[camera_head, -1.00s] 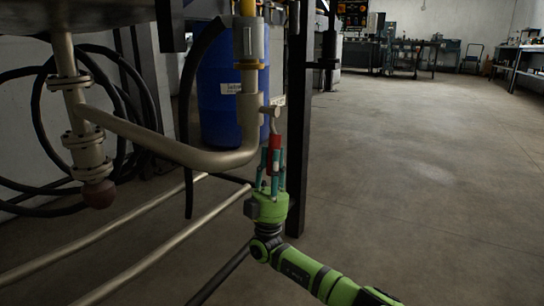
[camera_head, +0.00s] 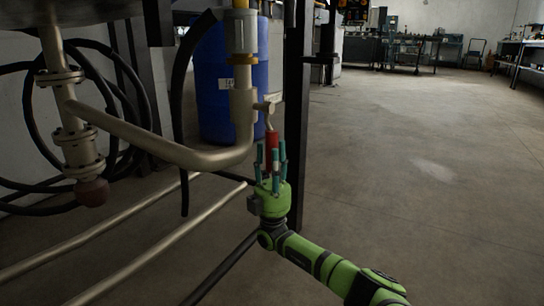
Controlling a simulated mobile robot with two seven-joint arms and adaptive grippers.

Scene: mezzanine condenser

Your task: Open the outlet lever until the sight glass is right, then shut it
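The outlet lever has a red handle (camera_head: 271,146) hanging down, slightly tilted, from a small valve (camera_head: 263,107) on the side of the pale pipe. My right gripper (camera_head: 271,154) is below it, pointing up, with its teal fingers standing around the lower part of the red handle. The fingers look spread, with gaps beside the handle; contact at the rear is hidden. On the vertical pipe above is a grey sleeve (camera_head: 241,36) with yellow showing at its top; I cannot make out a level in a sight glass. My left gripper is not in view.
A blue drum (camera_head: 214,85) stands behind the pipe. A dark upright post (camera_head: 298,120) is close to the right of the lever. Low pale pipes (camera_head: 150,245) and black hoses (camera_head: 35,140) lie left. The floor at right is clear.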

